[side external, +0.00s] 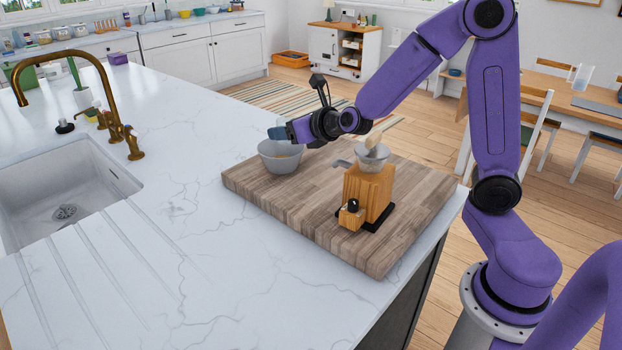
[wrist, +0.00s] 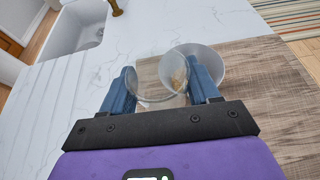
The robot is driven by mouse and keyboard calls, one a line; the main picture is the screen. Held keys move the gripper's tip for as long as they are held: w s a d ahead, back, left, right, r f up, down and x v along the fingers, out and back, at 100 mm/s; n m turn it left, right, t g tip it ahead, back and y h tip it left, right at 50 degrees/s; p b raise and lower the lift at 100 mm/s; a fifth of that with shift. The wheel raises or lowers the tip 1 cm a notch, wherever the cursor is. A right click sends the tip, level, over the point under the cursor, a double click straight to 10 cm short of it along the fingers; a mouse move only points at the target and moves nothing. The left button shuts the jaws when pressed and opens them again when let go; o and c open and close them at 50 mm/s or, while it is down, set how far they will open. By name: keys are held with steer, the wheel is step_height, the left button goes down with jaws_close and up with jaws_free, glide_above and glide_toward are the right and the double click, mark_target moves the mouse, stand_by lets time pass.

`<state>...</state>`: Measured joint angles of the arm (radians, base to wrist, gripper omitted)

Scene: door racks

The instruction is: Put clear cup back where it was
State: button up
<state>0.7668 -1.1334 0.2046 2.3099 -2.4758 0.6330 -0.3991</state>
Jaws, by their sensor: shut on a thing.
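My gripper (wrist: 160,84) is shut on the clear cup (wrist: 150,88), which sits between its blue fingers in the wrist view. The cup is see-through and looks tilted beside the bowl's rim. In the side view, my gripper (side external: 279,132) is above the pale grey bowl (side external: 281,160) on the wooden board (side external: 300,218); the cup cannot be made out there. The bowl also shows in the wrist view (wrist: 211,64), partly overlapped by the cup. Something tan shows at the overlap; I cannot tell which vessel holds it.
A wooden grinder (side external: 368,190) with a pale hopper and a wooden-handled tool on top stands on the board, right of the bowl. The sink (side external: 65,185) and brass faucet (side external: 115,125) are at left. The white counter (side external: 180,240) between is clear.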

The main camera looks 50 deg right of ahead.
steer(key=w+d+r+m+g+h, duration=0.1)
steer(key=w+d+m+g+h, duration=0.35)
steer(key=d+m+h, duration=0.65)
steer(key=s+d+f+m+g+h, duration=0.1)
steer(key=s+d+f+m+g, duration=0.2)
steer(key=s+m+g, duration=0.3)
steer(key=s+d+f+m+g, duration=0.25)
steer(key=s+m+g, duration=0.25)
steer(key=g, duration=0.3)
steer(key=shift+w+a+f, duration=0.1)
steer(key=shift+w+f, duration=0.05)
steer(key=shift+f, duration=1.65)
steer(key=shift+w+a+f, duration=0.1)
steer(key=shift+f, duration=1.65)
steer(key=shift+f, duration=0.65)
steer(key=o, duration=1.3)
steer(key=shift+r, duration=0.1)
